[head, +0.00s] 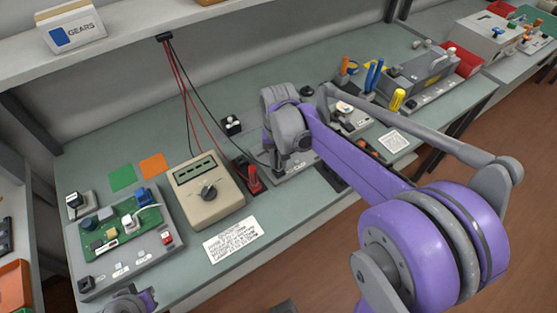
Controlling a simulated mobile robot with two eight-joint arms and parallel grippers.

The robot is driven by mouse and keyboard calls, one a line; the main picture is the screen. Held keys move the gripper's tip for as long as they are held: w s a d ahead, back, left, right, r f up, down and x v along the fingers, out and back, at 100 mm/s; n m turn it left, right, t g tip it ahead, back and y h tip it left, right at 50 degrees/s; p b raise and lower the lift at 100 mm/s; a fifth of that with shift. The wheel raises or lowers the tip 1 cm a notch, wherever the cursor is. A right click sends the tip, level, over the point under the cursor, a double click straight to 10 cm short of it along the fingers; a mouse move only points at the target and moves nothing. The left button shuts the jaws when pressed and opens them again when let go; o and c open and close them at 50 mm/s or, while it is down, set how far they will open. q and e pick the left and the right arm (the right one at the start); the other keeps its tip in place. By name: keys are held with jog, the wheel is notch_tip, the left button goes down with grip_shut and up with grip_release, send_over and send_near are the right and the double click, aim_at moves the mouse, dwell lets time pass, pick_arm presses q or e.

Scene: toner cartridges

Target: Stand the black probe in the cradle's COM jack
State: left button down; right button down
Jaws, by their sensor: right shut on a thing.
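My right gripper (277,150) is mostly hidden by my own grey wrist, over the grey base right of the beige multimeter (206,192). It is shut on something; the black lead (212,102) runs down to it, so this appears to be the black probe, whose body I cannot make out. The red probe (253,180) stands upright close to the multimeter's right side. The cradle and its COM jack cannot be made out clearly beside and under my wrist. Part of my left arm's end (130,301) shows at the bottom left edge; its fingers cannot be made out.
A grey tray with a green circuit board (120,228) lies at the left. A printed card (232,240) lies in front of the multimeter. Orange (153,166) and green (122,177) squares lie behind. A small black-topped block (232,125) stands behind the wrist. Tools stand further right.

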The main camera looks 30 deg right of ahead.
pick_arm(q)
jog(key=shift+f, duration=0.1)
pick_arm(e)
jog(key=shift+f, duration=0.1)
jog(key=c, duration=0.6)
grip_release()
pick_arm(q)
jog(key=shift+w+r+p, duration=0.1)
jog(key=shift+r+p, duration=0.25)
jog(key=shift+r, duration=0.15)
pick_arm(e)
notch_tip(320, 180, up, 11)
jog(key=shift+f, duration=0.1)
